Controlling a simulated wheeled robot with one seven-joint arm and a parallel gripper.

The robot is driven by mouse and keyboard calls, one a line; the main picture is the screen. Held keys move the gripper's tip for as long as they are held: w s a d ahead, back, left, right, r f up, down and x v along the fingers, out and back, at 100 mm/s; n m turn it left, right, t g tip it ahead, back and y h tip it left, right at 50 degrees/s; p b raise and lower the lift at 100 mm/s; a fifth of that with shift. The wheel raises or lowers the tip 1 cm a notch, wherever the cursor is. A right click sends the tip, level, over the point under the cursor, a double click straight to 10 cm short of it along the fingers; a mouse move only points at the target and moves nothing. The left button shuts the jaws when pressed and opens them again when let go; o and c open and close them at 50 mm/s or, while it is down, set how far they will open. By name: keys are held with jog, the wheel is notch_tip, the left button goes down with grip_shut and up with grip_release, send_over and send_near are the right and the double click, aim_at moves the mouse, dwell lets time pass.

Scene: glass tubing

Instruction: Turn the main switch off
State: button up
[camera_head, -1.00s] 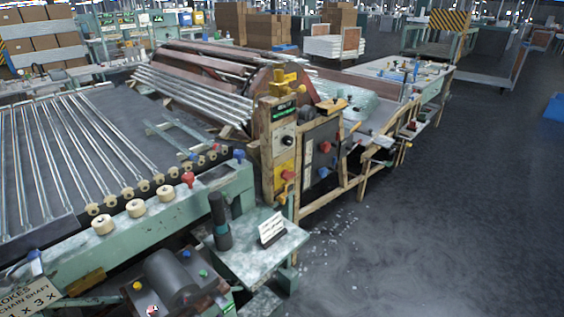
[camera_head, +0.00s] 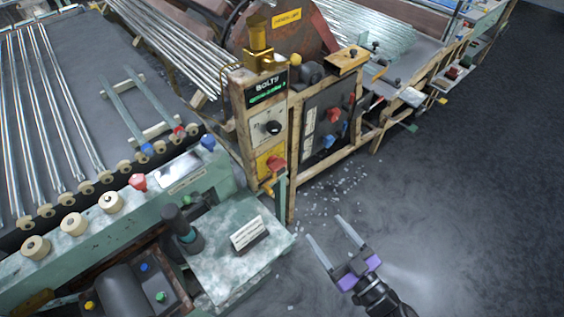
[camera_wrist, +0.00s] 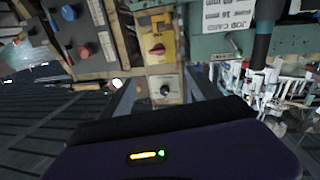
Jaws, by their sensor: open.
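An upright wooden-framed control panel (camera_head: 266,120) carries a small display with green text. Below it is a black rotary knob (camera_head: 272,128) on a pale plate, then a red switch handle (camera_head: 276,163) on a yellow plate (camera_head: 268,161). I cannot read which is the main switch. The wrist view shows the knob (camera_wrist: 165,91) between my fingers and the yellow plate (camera_wrist: 160,44) above it, both at a distance. My gripper (camera_head: 325,229) is open and empty, right of and below the panel in the head view, apart from it.
A dark panel (camera_head: 328,115) with red and blue knobs stands right of the control panel. A green machine table (camera_head: 215,262) with a black post and small sign (camera_head: 248,233) lies to the left. Open floor (camera_head: 460,200) with scattered glass bits is at the right.

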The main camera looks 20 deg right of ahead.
aim_at(281, 167)
jog(key=shift+w+a+r+n+g+y+p, duration=0.15)
jog(key=shift+w+a+y+p, duration=0.25)
jog(key=shift+w, duration=3.45)
jog(key=shift+w+a+f+n+g+y+p, duration=0.1)
jog(key=shift+w+a+y+p, duration=0.35)
jog(key=shift+w, duration=3.4)
jog(key=shift+w+a+r+n+g+y+p, duration=0.15)
jog(key=shift+w+a+y+p, duration=0.25)
jog(key=shift+w, duration=3.45)
jog(key=shift+a+f, duration=0.1)
jog(key=c, duration=1.4)
jog(key=shift+o, duration=0.2)
